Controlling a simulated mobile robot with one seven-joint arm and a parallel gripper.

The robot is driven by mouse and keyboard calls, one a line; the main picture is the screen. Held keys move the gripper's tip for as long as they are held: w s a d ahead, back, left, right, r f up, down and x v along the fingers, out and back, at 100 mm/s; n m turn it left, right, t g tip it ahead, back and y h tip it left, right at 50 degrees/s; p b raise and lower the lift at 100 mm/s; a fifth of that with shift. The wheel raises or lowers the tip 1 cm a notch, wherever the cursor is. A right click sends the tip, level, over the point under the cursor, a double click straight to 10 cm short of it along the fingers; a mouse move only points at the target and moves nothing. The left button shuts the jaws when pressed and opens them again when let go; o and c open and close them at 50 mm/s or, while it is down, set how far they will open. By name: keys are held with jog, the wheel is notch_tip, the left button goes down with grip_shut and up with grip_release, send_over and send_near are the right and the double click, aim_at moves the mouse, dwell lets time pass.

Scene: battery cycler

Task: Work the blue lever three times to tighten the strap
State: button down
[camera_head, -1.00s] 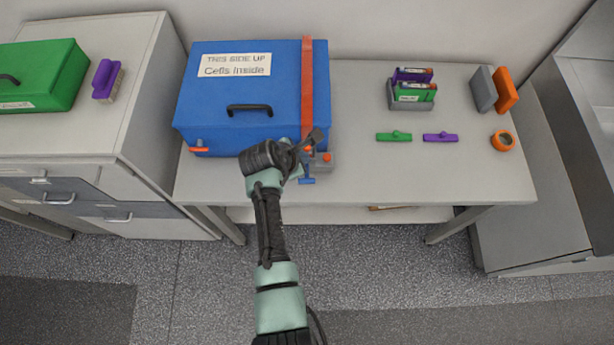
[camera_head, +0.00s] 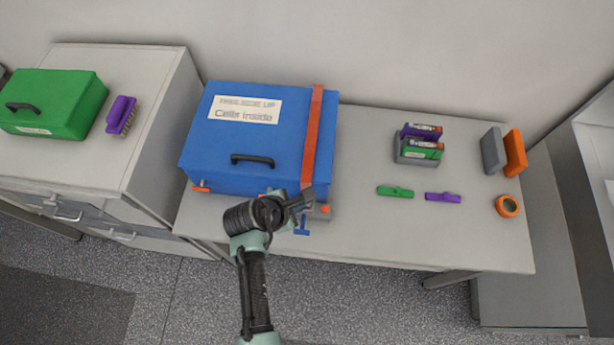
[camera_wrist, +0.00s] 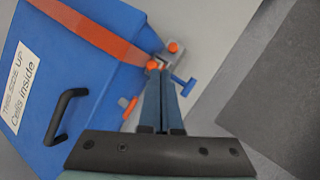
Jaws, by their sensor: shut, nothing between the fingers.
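The blue box (camera_head: 220,150) labelled "Cells inside" sits on the workbench, with an orange strap (camera_head: 313,130) over its right part. The strap runs down to a grey ratchet (camera_head: 322,211) with an orange knob at the box's front right corner. The blue lever (camera_head: 301,227) sticks out at the front of the ratchet; its T-shaped end also shows in the wrist view (camera_wrist: 186,86). My gripper (camera_head: 305,195) is shut and empty, just over the ratchet. In the wrist view its fingertips (camera_wrist: 159,68) are beside the ratchet, left of the lever; whether they touch is unclear.
An orange latch (camera_head: 201,189) is at the box's front left. Right on the bench (camera_head: 400,240) are a battery holder (camera_head: 410,155), a green piece (camera_head: 395,191), a purple piece (camera_head: 443,197) and an orange tape roll (camera_head: 507,206).

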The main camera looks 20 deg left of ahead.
jog(key=b, duration=0.7)
send_over(300, 232)
jog(key=f, duration=0.7)
jog(key=shift+w+a, duration=0.3)
jog(key=shift+w, duration=0.1)
jog(key=shift+s+f, duration=0.25)
jog(key=shift+f, duration=0.5)
jog(key=shift+f, duration=0.15)
dwell(0.3)
jog(key=shift+s+d+f+b, duration=0.1)
jog(key=shift+f+b, duration=0.15)
jog(key=shift+b, duration=0.05)
jog(key=shift+s+d+f+b, duration=0.1)
jog(key=shift+s+f+b, duration=0.1)
jog(key=shift+f+b, duration=0.35)
jog(key=shift+s+f+b, duration=0.15)
jog(key=shift+f+b, duration=0.05)
jog(key=shift+f, duration=0.6)
dwell(1.6)
jog(key=shift+r, duration=0.15)
jog(key=shift+w+r+p, duration=0.25)
jog(key=shift+r+p, duration=0.55)
jog(key=shift+p, duration=0.15)
jog(key=shift+w+r+p, duration=0.2)
jog(key=shift+r+p, duration=0.6)
jog(key=shift+p, duration=0.1)
jog(key=shift+r, duration=0.15)
